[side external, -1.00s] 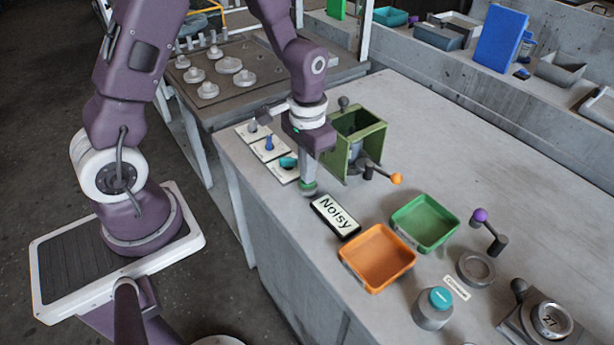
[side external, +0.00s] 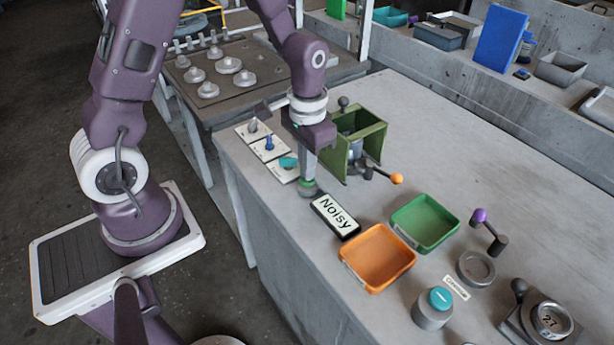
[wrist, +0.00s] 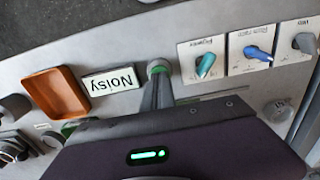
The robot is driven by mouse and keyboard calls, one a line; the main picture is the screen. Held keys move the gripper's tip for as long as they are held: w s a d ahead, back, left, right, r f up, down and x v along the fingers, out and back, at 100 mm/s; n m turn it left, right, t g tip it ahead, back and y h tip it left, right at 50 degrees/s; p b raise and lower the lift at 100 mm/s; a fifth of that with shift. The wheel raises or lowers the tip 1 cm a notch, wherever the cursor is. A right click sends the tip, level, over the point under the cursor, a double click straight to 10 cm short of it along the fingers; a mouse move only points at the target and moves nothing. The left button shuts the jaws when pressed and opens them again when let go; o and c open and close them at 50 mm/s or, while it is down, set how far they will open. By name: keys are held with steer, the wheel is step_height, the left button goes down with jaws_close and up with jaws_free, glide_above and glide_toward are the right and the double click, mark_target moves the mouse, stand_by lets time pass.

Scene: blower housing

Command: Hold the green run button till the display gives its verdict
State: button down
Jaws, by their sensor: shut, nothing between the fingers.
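The green run button (side external: 306,184) sits on a round grey base at the bench's near edge, beside the display. Its top is largely covered by my fingers; green also shows around the button in the wrist view (wrist: 159,70). My gripper (side external: 307,178) points down with its fingers shut and empty, tips at or just above the button. I cannot tell whether they touch it. The display (side external: 335,216) reads "Noisy" in black on a pale face. It shows upside down in the wrist view (wrist: 110,81).
Three knob plates, with teal (side external: 288,163), blue (side external: 269,143) and grey knobs, lie just behind the button. A green housing with an orange-tipped crank (side external: 396,179) stands close to the right. Orange (side external: 377,284) and green (side external: 424,247) trays lie past the display.

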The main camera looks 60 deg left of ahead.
steer(key=shift+r, duration=3.15)
steer(key=s+d+r+t, duration=0.3)
steer(key=s+r+t, duration=0.2)
steer(key=s+r, duration=0.9)
steer(key=s, duration=0.3)
steer(key=shift+r+t, duration=0.25)
steer(key=shift+t, duration=0.05)
steer(key=c, duration=2.1)
jaws_free()
steer(key=shift+w, duration=0.1)
